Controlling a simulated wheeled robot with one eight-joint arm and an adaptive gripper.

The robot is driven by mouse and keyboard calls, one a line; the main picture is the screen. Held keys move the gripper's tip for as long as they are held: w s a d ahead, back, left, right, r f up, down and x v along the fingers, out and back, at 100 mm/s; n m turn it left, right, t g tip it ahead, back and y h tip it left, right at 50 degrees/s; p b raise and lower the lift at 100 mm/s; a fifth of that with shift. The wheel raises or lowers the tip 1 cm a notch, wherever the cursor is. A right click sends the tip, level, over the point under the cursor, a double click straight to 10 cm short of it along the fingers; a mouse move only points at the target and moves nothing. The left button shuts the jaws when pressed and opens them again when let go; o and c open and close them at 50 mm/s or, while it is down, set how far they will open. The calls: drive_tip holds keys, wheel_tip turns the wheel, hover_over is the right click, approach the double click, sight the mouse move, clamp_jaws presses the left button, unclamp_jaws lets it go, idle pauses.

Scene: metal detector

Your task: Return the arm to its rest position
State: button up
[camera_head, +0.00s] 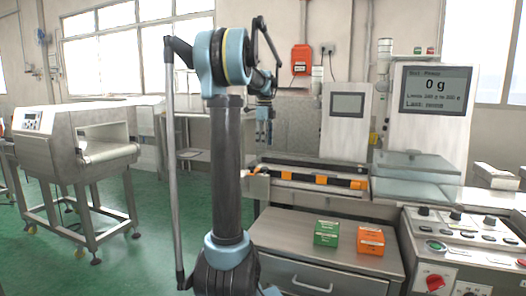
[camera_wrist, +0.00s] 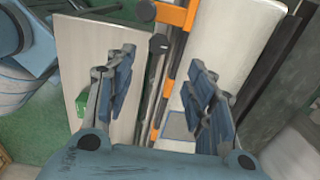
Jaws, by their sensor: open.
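My arm stands upright in the middle of the head view, bent at the top. My gripper (camera_head: 264,122) hangs from its far end, small and partly dark against the wall, beyond the arm's column. In the wrist view my gripper (camera_wrist: 162,85) has its two blue-grey fingers wide apart, with nothing between them. Below the fingers runs a rail with orange parts (camera_wrist: 168,72), with pale surfaces on both sides. Nothing is seen touching the fingers.
A green box (camera_head: 326,233) and an orange box (camera_head: 371,240) sit on a metal cabinet (camera_head: 285,222). Behind it is a conveyor with orange pieces (camera_head: 318,180). A display (camera_head: 437,90) reads 0 g. A control panel (camera_head: 470,243) stands right, a tunnel machine (camera_head: 60,145) left. Green floor is open between.

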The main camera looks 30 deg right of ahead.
drive_tip(key=shift+r, duration=0.3)
drive_tip(key=shift+a, duration=0.1)
drive_tip(key=s+a+f+n, duration=0.3)
drive_tip(key=s+a+n, duration=0.1)
drive_tip(key=a, duration=0.3)
drive_tip(key=s+a+f+n+t, duration=0.1)
drive_tip(key=s+a+f+n, duration=0.1)
drive_tip(key=s+a+n, duration=0.45)
drive_tip(key=s+a+f+n, duration=0.2)
drive_tip(key=a+f+n, duration=0.1)
drive_tip(key=a, duration=0.6)
drive_tip(key=s+a+f+n, duration=0.5)
drive_tip(key=s+f+n, duration=0.2)
drive_tip(key=s+f, duration=0.1)
drive_tip(key=s+a+f+n+t, duration=0.1)
drive_tip(key=s+a+f+n, duration=0.5)
drive_tip(key=f, duration=0.5)
drive_tip(key=s+n, duration=0.1)
drive_tip(key=s, duration=0.1)
drive_tip(key=shift+s+a+f, duration=0.15)
drive_tip(key=shift+s+a, duration=0.1)
drive_tip(key=shift+s, duration=0.15)
